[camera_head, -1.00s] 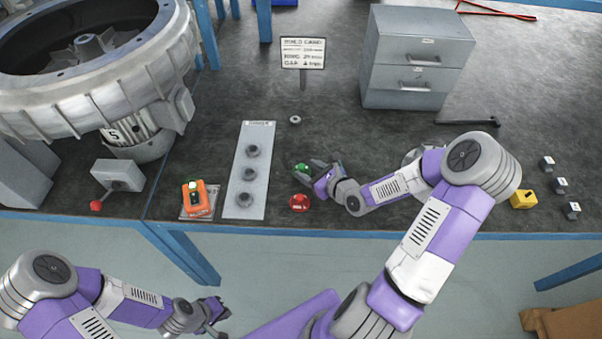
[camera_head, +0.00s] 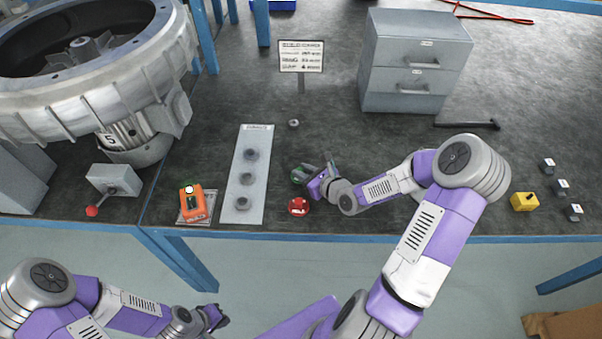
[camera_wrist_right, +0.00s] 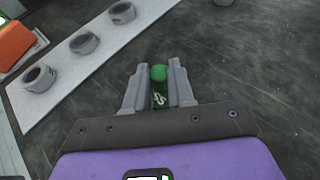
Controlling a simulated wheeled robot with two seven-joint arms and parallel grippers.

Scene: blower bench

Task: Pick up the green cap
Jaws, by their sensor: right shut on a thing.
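The green cap (camera_head: 298,175) is on the dark bench, right of the pale panel. In the right wrist view the green cap (camera_wrist_right: 159,86) sits between the two grey fingers, with a pale mark on its side. My right gripper (camera_head: 304,175) is shut on it; in the right wrist view the right gripper (camera_wrist_right: 159,84) has a finger on each side of the cap. In the head view the fingers hide part of the cap. My left gripper (camera_head: 220,316) is low at the left, in front of the bench and away from the cap; its fingers are too small to read.
A red cap-like piece (camera_head: 298,207) lies just in front of the right gripper. The pale panel (camera_head: 236,200) with several grey sockets stands to the left, beside an orange device (camera_head: 194,204). A small grey ring (camera_head: 293,123) and a sign (camera_head: 301,56) are behind. Grey drawers (camera_head: 414,62) stand back right.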

